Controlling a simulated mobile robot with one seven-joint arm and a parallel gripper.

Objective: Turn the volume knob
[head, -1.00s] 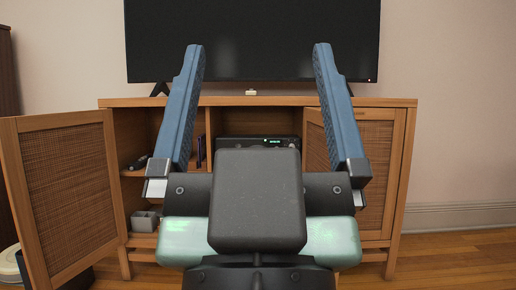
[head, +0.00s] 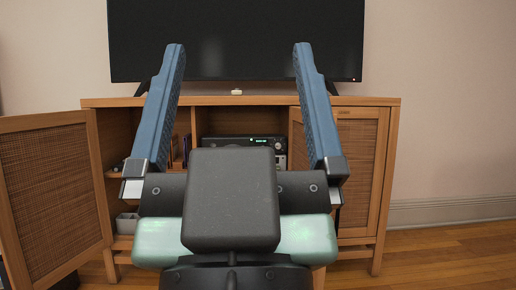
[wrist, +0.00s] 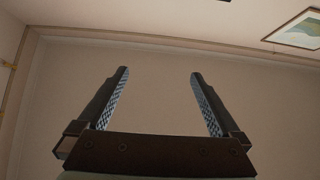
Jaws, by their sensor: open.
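A black receiver (head: 241,139) with a small green display sits on a shelf inside the wooden media cabinet (head: 240,101). Its lower front is mostly hidden behind my gripper, and I cannot make out the volume knob for sure. My gripper (head: 238,50) is raised in front of the cabinet, with its two blue fingers spread wide and nothing between them. In the wrist view my gripper (wrist: 158,73) is also open and empty, pointing at bare wall and ceiling; no receiver shows there.
The left cabinet door (head: 50,195) stands swung open toward me. The right door (head: 357,165) looks closed or nearly so. A black television (head: 236,40) stands on top, with a small pale object (head: 237,92) in front of it. Wooden floor (head: 450,250) is clear at right.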

